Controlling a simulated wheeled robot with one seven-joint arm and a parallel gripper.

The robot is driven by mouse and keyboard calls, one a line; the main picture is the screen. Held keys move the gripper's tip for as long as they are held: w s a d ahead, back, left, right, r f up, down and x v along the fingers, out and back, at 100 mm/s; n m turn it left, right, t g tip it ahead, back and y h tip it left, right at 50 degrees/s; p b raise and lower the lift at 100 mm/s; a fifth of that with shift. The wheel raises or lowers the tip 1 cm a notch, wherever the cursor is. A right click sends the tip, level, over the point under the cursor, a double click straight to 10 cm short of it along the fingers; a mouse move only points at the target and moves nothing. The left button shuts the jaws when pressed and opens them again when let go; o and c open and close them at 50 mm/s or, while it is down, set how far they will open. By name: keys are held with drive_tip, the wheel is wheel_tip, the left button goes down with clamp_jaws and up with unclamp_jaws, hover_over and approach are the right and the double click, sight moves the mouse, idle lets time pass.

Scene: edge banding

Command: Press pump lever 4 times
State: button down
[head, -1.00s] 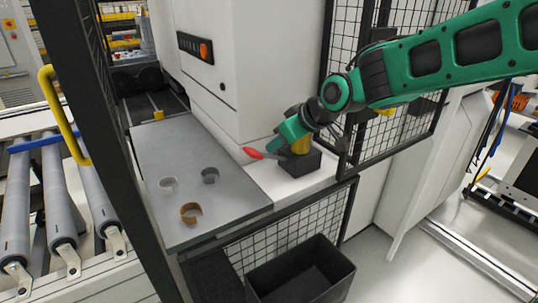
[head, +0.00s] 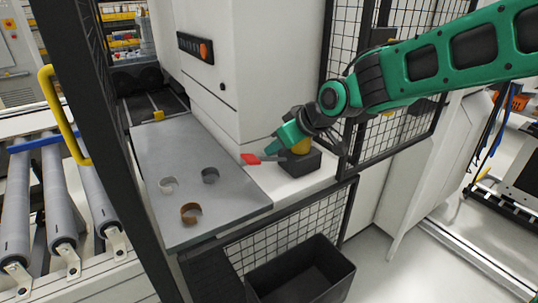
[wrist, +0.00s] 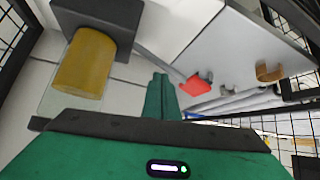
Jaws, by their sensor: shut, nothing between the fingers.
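The pump has a dark block base (head: 303,163) and a yellow cylinder (head: 304,146), standing on the white ledge beside the cabinet. Its thin lever points left and ends in a red handle (head: 250,159), which lies about level. In the wrist view the yellow cylinder (wrist: 86,62) is at left and the red handle (wrist: 195,86) is right of my fingers. My gripper (head: 269,148) is shut and empty, with its fingertips just above the lever, between handle and cylinder. In the wrist view my gripper (wrist: 160,80) is close beside the rod; I cannot tell whether it touches.
A grey metal plate (head: 195,150) left of the pump carries several curved pieces, one of them brown (head: 190,213). A black bin (head: 302,275) stands below. Mesh fence panels (head: 405,120) stand behind and right of the pump. A roller conveyor (head: 60,215) is at far left.

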drive_tip(key=shift+s+a+f, duration=0.2)
drive_tip(key=shift+a+f, duration=0.05)
drive_tip(key=shift+f, duration=0.35)
drive_tip(key=shift+s+a+f, duration=0.2)
drive_tip(key=shift+a+f, duration=0.05)
drive_tip(key=shift+f, duration=0.3)
idle(1.4)
idle(0.5)
drive_tip(key=shift+w+d+r, duration=0.25)
drive_tip(key=shift+d+r, duration=0.1)
drive_tip(key=shift+r, duration=0.35)
drive_tip(key=shift+w+d+r, duration=0.25)
drive_tip(key=shift+d+r, duration=0.05)
drive_tip(key=shift+r, duration=0.45)
drive_tip(key=shift+w+d+r, duration=0.25)
drive_tip(key=shift+d+r, duration=0.1)
drive_tip(key=shift+r, duration=0.35)
drive_tip(key=shift+w+d+r, duration=0.2)
drive_tip(key=shift+d+r, duration=0.15)
drive_tip(key=shift+r, duration=0.35)
drive_tip(key=shift+w+d+r, duration=0.25)
drive_tip(key=shift+d+r, duration=0.05)
drive_tip(key=shift+r, duration=0.45)
drive_tip(key=shift+w+d+r, duration=0.2)
drive_tip(key=shift+d+r, duration=0.15)
drive_tip(key=shift+r, duration=0.35)
